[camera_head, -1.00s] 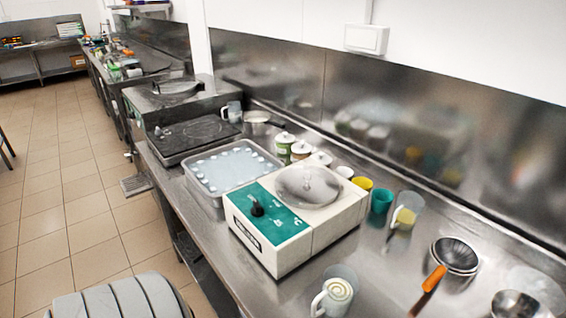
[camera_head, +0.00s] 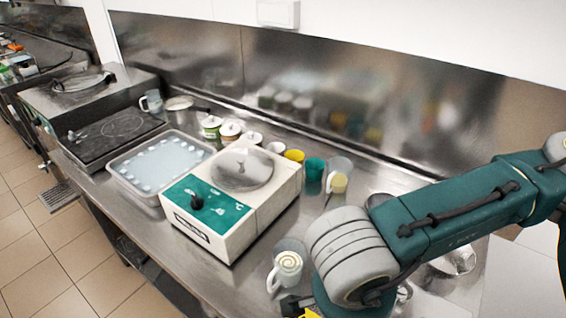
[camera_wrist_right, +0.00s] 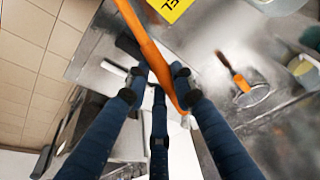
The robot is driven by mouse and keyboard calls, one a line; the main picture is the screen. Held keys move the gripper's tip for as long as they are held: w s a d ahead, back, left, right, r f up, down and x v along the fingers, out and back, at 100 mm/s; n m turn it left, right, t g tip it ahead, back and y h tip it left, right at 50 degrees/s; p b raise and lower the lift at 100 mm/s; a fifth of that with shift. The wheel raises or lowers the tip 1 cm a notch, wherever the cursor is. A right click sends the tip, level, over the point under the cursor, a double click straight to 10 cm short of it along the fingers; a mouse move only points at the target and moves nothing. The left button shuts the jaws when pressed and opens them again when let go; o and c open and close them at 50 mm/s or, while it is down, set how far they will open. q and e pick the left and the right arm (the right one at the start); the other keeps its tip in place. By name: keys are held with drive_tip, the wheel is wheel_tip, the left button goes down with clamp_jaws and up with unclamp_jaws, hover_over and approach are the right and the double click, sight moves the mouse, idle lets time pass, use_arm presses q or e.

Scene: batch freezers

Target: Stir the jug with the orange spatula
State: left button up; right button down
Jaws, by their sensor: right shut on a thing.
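A clear jug (camera_head: 286,270) with a pale handle and a swirled cream-coloured content stands on the steel counter, in front of the white and teal machine. A second clear jug (camera_head: 338,180) with yellow content stands farther back. In the right wrist view, a long orange spatula (camera_wrist_right: 147,45) runs from the top edge down between the dark fingers of my right gripper (camera_wrist_right: 158,82), which is shut on it. The spatula's upper end is cut off by the frame. In the head view my right arm reaches in from the right, and its gripper is mostly below the picture. My left gripper is not shown.
The white and teal machine (camera_head: 215,222) with a round lid stands left of the jug. A tray (camera_head: 155,200), lidded tubs (camera_head: 230,131) and yellow and teal cups (camera_head: 314,168) stand behind and beside it. A strainer with an orange handle (camera_wrist_right: 241,83) lies right in the wrist view.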

drive_tip(key=w+a+r+n+g+y+p, duration=0.45)
drive_tip(key=a+r+n+y, duration=0.2)
drive_tip(key=n, duration=1.15)
drive_tip(key=w+a+r+n+g+y+p, duration=0.4)
drive_tip(key=w+a+r+n+g+y, duration=0.25)
drive_tip(key=n, duration=1.05)
drive_tip(key=w+r+m+t+y+p, duration=0.3)
drive_tip(key=w+m+t+y, duration=0.3)
drive_tip(key=w+t, duration=0.15)
wheel_tip(320, 180, down, 12)
drive_tip(key=t+b, duration=0.1)
drive_tip(key=b, duration=0.8)
drive_tip(key=shift+d, duration=0.15)
drive_tip(key=shift+s+r, duration=0.1)
drive_tip(key=shift+s, duration=0.05)
